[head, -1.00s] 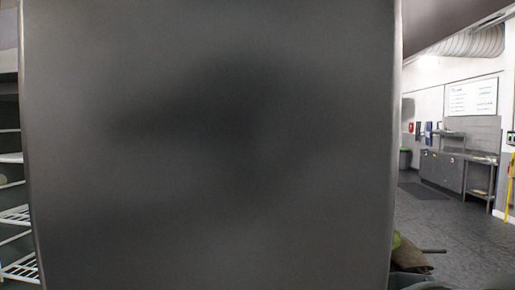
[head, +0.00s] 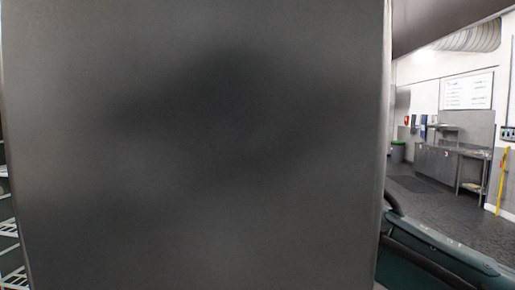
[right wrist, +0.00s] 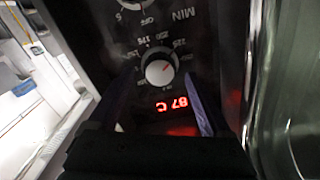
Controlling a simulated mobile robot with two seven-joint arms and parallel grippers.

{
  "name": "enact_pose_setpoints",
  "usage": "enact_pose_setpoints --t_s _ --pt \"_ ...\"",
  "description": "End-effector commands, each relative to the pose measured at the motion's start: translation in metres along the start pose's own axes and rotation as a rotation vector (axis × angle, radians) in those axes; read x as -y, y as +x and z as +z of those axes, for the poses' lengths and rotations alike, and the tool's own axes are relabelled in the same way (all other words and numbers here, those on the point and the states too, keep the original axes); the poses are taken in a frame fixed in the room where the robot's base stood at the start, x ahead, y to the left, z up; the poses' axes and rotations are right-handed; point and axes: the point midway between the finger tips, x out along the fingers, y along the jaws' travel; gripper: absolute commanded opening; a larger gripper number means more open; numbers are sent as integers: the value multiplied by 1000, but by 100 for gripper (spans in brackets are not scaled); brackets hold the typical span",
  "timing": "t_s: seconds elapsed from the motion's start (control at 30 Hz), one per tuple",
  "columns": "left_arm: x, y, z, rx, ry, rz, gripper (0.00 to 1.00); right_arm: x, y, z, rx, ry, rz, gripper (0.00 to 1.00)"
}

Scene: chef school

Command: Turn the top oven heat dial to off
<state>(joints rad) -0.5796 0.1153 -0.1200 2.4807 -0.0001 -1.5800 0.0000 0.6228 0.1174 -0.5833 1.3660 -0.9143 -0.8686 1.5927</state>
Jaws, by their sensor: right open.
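In the right wrist view, a round silver heat dial (right wrist: 160,70) sits on a black control panel (right wrist: 100,40), with temperature numbers around it. The picture is turned, so the lettering appears upside down. A red lit display (right wrist: 172,105) reading about 87 C is beside the dial. My right gripper (right wrist: 160,78) is open, its two fingers on either side of the dial. I cannot tell whether they touch it. A second dial (right wrist: 134,3), by the words OFF and MIN, is cut off at the top edge. The head view shows neither dial nor gripper fingers.
A large grey metal panel (head: 195,150) blocks most of the head view. To its right are open floor (head: 440,205), a steel counter (head: 437,165) and a whiteboard (head: 468,92) on the far wall. A metal edge (right wrist: 258,70) runs beside the control panel.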

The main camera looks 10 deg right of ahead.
Motion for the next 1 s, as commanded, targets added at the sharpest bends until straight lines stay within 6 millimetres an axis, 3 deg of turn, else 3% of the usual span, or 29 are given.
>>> enact_pose_setpoints --t_s 0.2,0.53,1.0 --pt "0 -4 -1 0 -1 1 34 0 15 0 1 0 1 83" --pt "0 -4 -1 1 0 0 34 0 17 1 2 1 1 83" --pt "2 -4 0 3 8 -6 34 0 17 1 2 1 1 31"
